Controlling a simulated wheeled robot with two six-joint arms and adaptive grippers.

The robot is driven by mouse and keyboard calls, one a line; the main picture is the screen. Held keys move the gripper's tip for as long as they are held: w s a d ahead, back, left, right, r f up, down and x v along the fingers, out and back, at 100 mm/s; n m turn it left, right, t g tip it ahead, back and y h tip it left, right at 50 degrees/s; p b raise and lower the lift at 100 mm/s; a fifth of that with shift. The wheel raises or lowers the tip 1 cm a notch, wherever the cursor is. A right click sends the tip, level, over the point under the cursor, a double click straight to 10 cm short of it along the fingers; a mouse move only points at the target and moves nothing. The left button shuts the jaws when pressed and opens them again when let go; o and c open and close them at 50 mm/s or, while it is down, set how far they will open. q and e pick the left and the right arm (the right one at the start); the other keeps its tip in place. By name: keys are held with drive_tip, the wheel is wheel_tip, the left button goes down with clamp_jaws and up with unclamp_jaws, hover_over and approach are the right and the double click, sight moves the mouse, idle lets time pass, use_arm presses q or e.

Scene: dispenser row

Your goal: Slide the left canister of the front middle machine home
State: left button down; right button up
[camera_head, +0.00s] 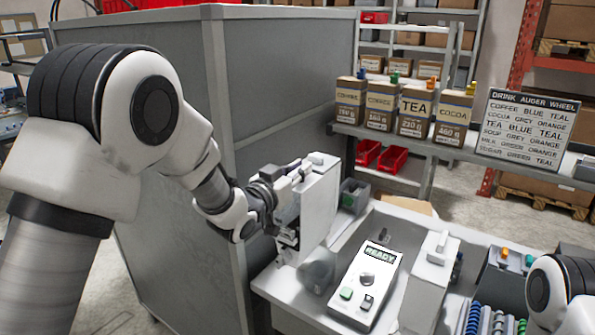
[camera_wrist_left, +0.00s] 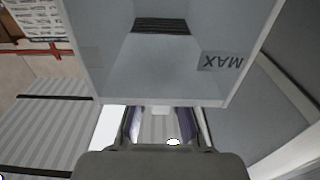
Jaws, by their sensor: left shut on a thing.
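The front middle machine has a white front panel (camera_head: 366,283) with a READY display, a knob and green and dark buttons. A tall white canister (camera_head: 322,203) is upright at the machine's left side. My left gripper (camera_head: 292,174) is shut on its upper part. In the left wrist view the fingers (camera_wrist_left: 158,126) close at the near edge of the canister (camera_wrist_left: 165,75), whose grey wall carries a MAX mark. The canister's lower end is partly hidden, so I cannot tell how far in it sits. A second white canister (camera_head: 432,275) stands at the machine's right. My right gripper is out of view.
A grey partition (camera_head: 285,90) stands close behind my left arm. A shelf at the back holds several drink bags, including a TEA bag (camera_head: 415,108), and a DRINK AUGER WHEEL sign (camera_head: 530,128). Coloured coils (camera_head: 490,320) lie at the lower right, near my right arm.

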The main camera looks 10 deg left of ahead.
sight(328, 156)
use_arm(q)
drive_tip(key=shift+r, duration=0.1)
drive_tip(key=shift+f+x, duration=0.15)
drive_tip(key=shift+x, duration=1.85)
drive_tip(key=shift+f+x, duration=0.15)
drive_tip(key=shift+x, duration=1.85)
drive_tip(key=shift+w+d+f, duration=0.15)
drive_tip(key=shift+w+f, duration=0.15)
drive_tip(key=shift+f, duration=0.2)
drive_tip(key=shift+w+d+f+b, duration=0.15)
drive_tip(key=shift+w+f+b, duration=0.2)
drive_tip(key=shift+w, duration=0.15)
drive_tip(key=shift+s, duration=0.1)
